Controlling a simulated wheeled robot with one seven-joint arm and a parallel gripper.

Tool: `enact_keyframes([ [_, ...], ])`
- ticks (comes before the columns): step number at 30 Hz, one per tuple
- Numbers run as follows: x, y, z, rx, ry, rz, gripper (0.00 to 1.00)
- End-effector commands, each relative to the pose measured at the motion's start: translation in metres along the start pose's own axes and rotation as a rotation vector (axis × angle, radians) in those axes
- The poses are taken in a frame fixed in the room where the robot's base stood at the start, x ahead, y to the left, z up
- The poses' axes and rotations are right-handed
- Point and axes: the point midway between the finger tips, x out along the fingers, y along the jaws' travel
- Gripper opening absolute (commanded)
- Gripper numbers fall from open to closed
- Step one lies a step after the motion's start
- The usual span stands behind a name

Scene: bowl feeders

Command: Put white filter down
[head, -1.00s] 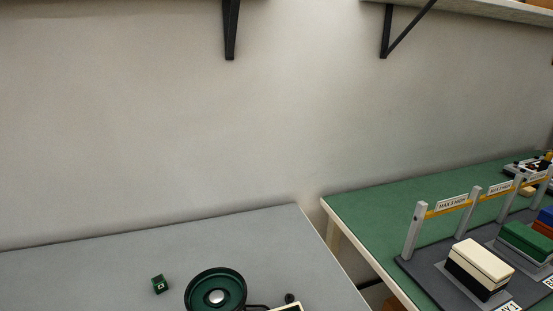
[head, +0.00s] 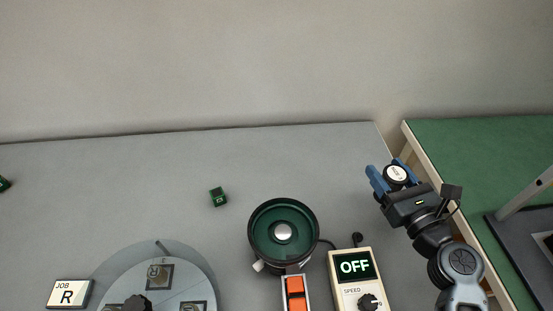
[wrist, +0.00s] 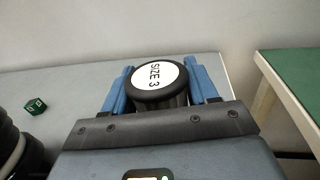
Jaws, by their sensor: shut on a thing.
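The white filter is not clearly identifiable; my gripper (head: 393,178) is shut on a black cylinder with a white top (head: 397,173). In the wrist view the cylinder's white top (wrist: 157,75) reads "SIZE 3", and the blue fingers stand on either side of its dark body. The cylinder is upright over the right end of the grey table (head: 340,150). I cannot tell whether its base touches the table, since my gripper hides it.
A green bowl feeder (head: 283,232) stands left of my gripper, beside a control box (head: 356,280) showing "OFF". A small green cube (head: 218,197) lies further left. A round grey dial plate (head: 130,275) is at front left. A green table (head: 480,150) adjoins at right.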

Motion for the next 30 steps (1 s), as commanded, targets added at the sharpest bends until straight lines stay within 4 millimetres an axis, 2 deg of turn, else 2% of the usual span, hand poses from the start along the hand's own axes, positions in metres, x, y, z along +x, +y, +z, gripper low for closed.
enact_keyframes([
  [3, 0.015, 0.014, 0.026, -0.005, -0.006, 0.167, 0.27],
  [6, 0.021, 0.028, 0.042, -0.002, -0.005, 0.306, 0.27],
  [12, 0.023, 0.047, 0.059, 0.000, -0.002, 0.511, 0.27],
  [23, 0.023, 0.053, 0.062, 0.002, -0.001, 0.580, 0.27],
  [26, 0.034, 0.050, 0.055, 0.002, -0.001, 0.579, 0.27],
  [30, 0.062, 0.045, 0.039, 0.003, 0.000, 0.579, 0.27],
])
